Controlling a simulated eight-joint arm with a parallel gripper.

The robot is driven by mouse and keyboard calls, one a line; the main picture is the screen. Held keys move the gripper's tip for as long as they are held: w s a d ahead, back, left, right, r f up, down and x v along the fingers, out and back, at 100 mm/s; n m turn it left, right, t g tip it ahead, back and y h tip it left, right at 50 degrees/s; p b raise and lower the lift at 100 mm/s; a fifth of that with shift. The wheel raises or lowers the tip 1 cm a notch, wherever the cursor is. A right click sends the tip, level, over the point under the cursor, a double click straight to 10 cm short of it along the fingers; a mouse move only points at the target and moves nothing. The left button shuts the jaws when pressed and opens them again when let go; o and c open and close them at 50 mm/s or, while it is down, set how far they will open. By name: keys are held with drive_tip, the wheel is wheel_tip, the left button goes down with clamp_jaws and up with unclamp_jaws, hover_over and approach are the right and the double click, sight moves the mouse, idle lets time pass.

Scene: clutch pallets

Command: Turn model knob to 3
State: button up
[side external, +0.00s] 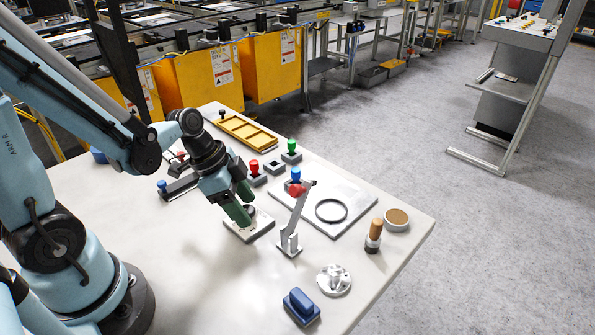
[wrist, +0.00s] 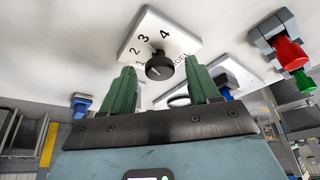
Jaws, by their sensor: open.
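The model knob (wrist: 159,67) is a black round knob on a white plate (wrist: 150,35) marked 1, 2, 3, 4 and with lettering partly hidden by a finger. Its pale pointer mark seems to face the side of the 1, but it is small. In the side view the plate (side external: 240,233) lies on the table, with the knob mostly hidden by my fingers. My gripper (side external: 246,208) is open, with its green fingers pointing down at the plate. In the wrist view the fingers stand on either side of the knob, apart from it.
A silver lever with a red end (side external: 295,190) stands right of the plate. Red (side external: 254,166) and green (side external: 291,146) knobbed devices are behind. A blue-handled slider (side external: 175,188) is at left. A blue block (side external: 301,306) and metal flange (side external: 333,280) are in front.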

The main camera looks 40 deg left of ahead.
drive_tip(key=shift+r, duration=0.1)
drive_tip(key=v, duration=1.2)
idle(0.4)
drive_tip(key=shift+w+d+n+t+y, duration=0.45)
drive_tip(key=shift+d+n+t+y, duration=0.15)
drive_tip(key=shift+n, duration=0.9)
drive_tip(key=shift+w+d+n+t+y, duration=0.5)
drive_tip(key=shift+n+t, duration=0.15)
drive_tip(key=shift+n, duration=0.85)
drive_tip(key=shift+w+d+n+t+y, duration=0.5)
drive_tip(key=shift+d+n+t, duration=0.15)
drive_tip(key=shift+n, duration=0.85)
